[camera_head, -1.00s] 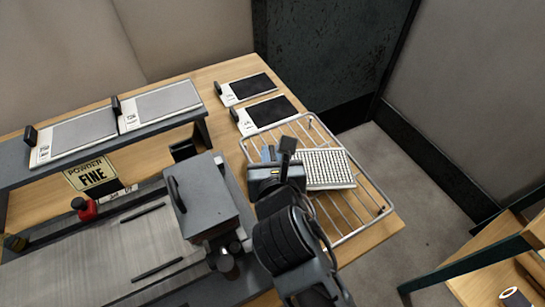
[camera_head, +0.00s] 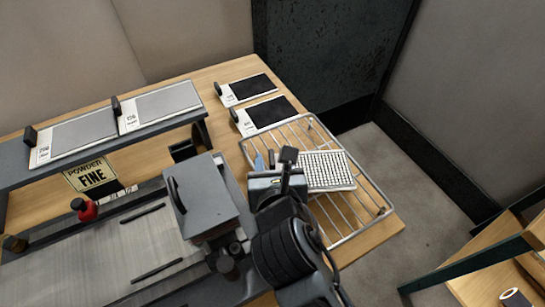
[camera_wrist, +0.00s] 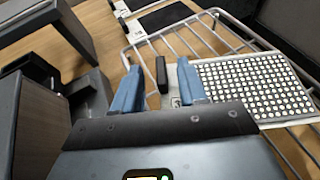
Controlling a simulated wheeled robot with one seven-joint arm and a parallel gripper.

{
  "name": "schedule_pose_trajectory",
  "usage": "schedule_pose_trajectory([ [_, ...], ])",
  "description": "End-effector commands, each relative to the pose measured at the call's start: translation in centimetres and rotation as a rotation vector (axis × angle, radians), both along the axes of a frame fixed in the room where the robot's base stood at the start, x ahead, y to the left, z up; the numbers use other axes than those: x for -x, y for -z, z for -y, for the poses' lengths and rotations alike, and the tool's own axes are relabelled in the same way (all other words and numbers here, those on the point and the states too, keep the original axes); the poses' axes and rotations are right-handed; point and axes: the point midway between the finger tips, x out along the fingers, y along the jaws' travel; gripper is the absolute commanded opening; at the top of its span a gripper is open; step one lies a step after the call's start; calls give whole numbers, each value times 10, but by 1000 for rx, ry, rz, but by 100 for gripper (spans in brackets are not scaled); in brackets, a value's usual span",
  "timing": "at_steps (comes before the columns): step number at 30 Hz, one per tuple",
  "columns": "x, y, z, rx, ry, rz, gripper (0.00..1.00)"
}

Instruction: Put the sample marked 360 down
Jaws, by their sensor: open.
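The sample is a pale plate with a grid of round dots (camera_wrist: 250,85). It lies on the wire rack (camera_head: 350,228) at the table's right end and also shows in the head view (camera_head: 329,171). A black upright handle (camera_wrist: 161,74) stands at its left end. A white label strip lies beside the handle, partly hidden by a finger; I cannot read its number. My gripper (camera_wrist: 160,88) is open, its blue fingers on either side of the handle with gaps visible. In the head view my gripper (camera_head: 266,163) is at the plate's left end.
Two dark sample boards (camera_head: 268,112) (camera_head: 248,88) lie behind the rack. A grey boxy device (camera_head: 206,195) stands close left of my gripper. A raised shelf (camera_head: 160,128) holds two grey boards. The rack's right part is bare.

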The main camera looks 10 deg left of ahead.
Motion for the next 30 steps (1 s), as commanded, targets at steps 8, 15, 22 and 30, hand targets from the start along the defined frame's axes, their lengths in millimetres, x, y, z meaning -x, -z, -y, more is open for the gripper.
schedule_pose_trajectory([
  [8,52,-22,10,0,-1,-1,42],
  [15,85,-36,17,0,0,0,42],
  [22,95,-41,19,-1,2,0,42],
  [30,95,-41,19,-1,1,0,42],
])
